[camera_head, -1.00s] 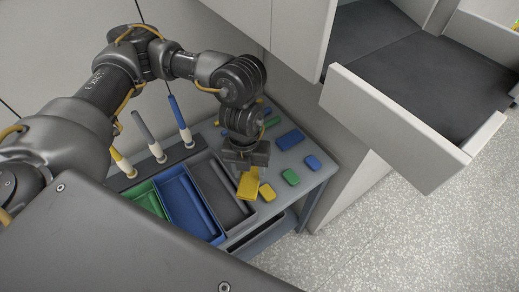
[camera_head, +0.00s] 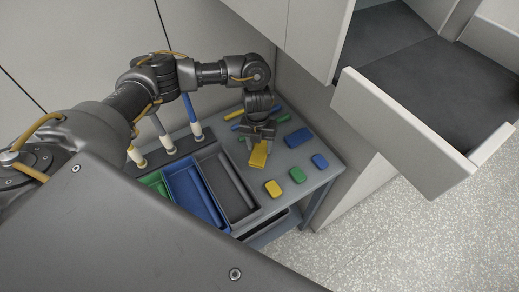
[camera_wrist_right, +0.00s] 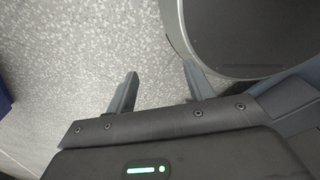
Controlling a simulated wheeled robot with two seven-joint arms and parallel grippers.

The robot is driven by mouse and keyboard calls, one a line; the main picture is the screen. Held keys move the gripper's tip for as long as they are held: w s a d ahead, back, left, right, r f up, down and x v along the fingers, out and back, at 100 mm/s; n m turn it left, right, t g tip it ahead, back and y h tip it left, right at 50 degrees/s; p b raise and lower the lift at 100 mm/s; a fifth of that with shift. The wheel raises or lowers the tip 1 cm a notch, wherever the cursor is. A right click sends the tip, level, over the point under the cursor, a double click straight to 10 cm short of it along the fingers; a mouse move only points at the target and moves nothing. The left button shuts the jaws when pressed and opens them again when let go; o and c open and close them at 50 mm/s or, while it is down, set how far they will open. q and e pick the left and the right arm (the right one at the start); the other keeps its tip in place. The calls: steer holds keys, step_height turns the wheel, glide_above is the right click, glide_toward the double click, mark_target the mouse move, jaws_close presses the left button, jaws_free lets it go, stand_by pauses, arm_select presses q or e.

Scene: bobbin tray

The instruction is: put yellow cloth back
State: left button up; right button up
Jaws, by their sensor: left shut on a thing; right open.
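The yellow cloth (camera_head: 259,154) hangs from the jaws of my left gripper (camera_head: 258,138) in the head view. The gripper is shut on it, over the back part of the table, left of a flat blue cloth (camera_head: 298,137). I cannot tell whether the yellow cloth touches the tabletop. My right gripper (camera_wrist_right: 160,88) is open and empty over the speckled floor in the right wrist view. It is not seen in the head view.
Green, blue and grey trays (camera_head: 253,211) stand at the front left. Handled tools stand in a rack (camera_head: 160,160) behind. An open drawer (camera_head: 400,135) juts out at the right.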

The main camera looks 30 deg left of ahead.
mark_target(259, 145)
arm_select(q)
steer(key=shift+w+a+f, duration=0.1)
steer(key=shift+w+f, duration=0.15)
steer(key=shift+f, duration=0.1)
steer(key=shift+w+a+f, duration=0.1)
steer(key=shift+f, duration=1.65)
steer(key=shift+f, duration=0.1)
steer(key=o, duration=0.9)
steer(key=shift+o, duration=0.2)
steer(key=r, duration=0.8)
steer(key=a+r, duration=0.1)
steer(key=r, duration=0.3)
steer(key=shift+w+r, duration=0.1)
steer(key=shift+w, duration=0.3)
